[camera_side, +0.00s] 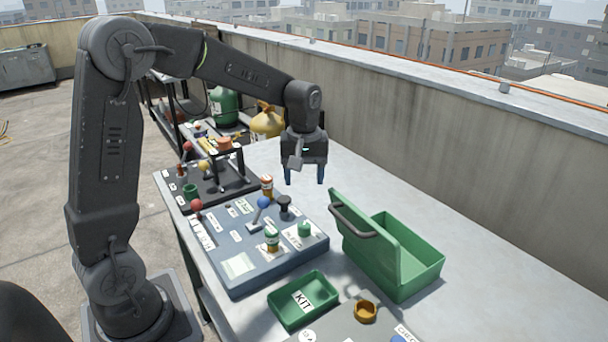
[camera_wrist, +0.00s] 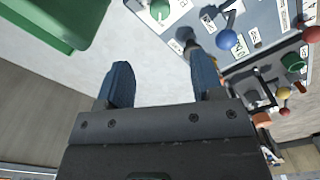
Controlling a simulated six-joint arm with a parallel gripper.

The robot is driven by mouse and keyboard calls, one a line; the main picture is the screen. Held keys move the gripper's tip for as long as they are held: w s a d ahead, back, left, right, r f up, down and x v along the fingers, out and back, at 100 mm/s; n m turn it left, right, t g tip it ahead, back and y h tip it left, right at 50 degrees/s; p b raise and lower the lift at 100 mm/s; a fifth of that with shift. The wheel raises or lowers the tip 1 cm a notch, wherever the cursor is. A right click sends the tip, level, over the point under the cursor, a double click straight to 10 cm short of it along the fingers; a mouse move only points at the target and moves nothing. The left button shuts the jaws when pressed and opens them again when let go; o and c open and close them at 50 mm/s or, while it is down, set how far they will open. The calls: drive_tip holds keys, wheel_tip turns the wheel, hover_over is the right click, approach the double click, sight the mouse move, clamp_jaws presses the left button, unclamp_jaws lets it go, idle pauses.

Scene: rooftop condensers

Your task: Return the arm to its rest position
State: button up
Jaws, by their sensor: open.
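My gripper (camera_side: 304,172) hangs above the table, fingers pointing down, open and empty. It is behind the grey panel and clear of everything on the table. In the wrist view my gripper (camera_wrist: 163,82) shows two blue fingers spread apart, with only bare table between them. My arm reaches over the table from the left in a bent pose.
A grey panel (camera_side: 238,263) with knobs, levers and labelled jars lies below. A green box (camera_side: 420,262) with a raised lid stands to the right. A green KIT tray (camera_side: 285,316) is in front. A dark panel (camera_side: 175,195) lies left; a parapet runs behind.

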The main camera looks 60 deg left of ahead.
drive_tip(key=s+d+r+m+t, duration=0.2)
drive_tip(key=s+d+r+m, duration=0.1)
drive_tip(key=s, duration=0.6)
drive_tip(key=s+d+r+m+t, duration=0.3)
drive_tip(key=s+d+m, duration=0.3)
drive_tip(key=s+m, duration=0.2)
drive_tip(key=s, duration=0.2)
drive_tip(key=shift+s+d+r+t, duration=0.25)
drive_tip(key=shift+s+r+t, duration=0.05)
drive_tip(key=shift+r, duration=0.1)
drive_tip(key=shift+c, duration=0.2)
idle(0.8)
